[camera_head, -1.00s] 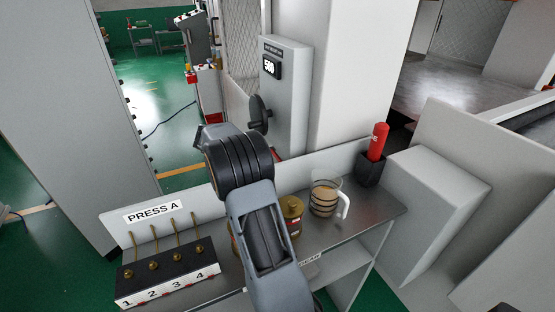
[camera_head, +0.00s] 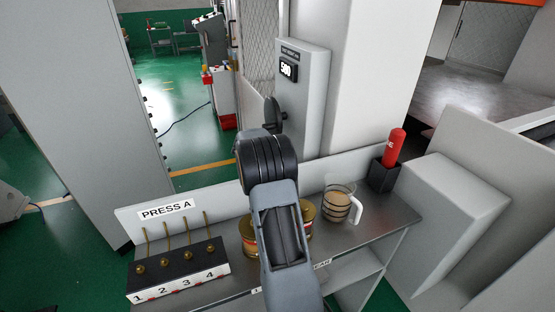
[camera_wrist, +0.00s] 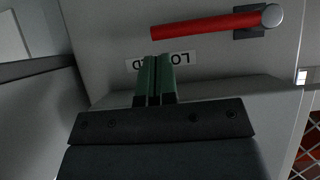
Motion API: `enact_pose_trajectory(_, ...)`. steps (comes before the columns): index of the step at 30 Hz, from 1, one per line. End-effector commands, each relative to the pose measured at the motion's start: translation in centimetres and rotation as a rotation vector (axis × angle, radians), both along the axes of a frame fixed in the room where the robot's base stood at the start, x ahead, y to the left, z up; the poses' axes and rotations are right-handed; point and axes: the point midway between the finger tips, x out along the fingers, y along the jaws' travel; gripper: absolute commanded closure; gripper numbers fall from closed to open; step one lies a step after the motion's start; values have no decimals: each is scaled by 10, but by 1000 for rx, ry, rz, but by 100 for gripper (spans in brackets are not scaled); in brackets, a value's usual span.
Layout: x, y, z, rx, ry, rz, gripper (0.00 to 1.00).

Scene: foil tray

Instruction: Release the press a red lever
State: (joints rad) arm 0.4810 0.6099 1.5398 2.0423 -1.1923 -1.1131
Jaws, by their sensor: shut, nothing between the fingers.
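In the wrist view a red lever (camera_wrist: 205,25) with a grey round end at its right lies nearly level across a grey panel. My gripper (camera_wrist: 157,62) shows two green fingers pressed together, empty. Its tips are just below the lever's left end in the picture; I cannot tell whether they touch it or the panel. The fingers cover the middle of a white upside-down label (camera_wrist: 186,58). In the head view my arm hides the gripper, and the red lever does not show. A white PRESS A sign (camera_head: 166,209) is on the grey back panel.
A steel shelf (camera_head: 375,222) holds a glass mug (camera_head: 336,205), brass cans (camera_head: 248,235) partly behind my arm, and a red cylinder (camera_head: 394,147) in a black holder. A black block (camera_head: 175,268) with brass knobs stands left. A grey box (camera_head: 312,105) reads 500.

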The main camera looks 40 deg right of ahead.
Motion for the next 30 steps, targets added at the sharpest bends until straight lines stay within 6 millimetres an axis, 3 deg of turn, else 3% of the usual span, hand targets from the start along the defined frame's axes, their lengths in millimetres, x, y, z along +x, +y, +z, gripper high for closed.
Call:
enact_pose_trajectory(9,-7,-17,-13,1,-1,1,100)
enact_pose_trajectory(30,-9,-18,-20,-21,-52,0,100)
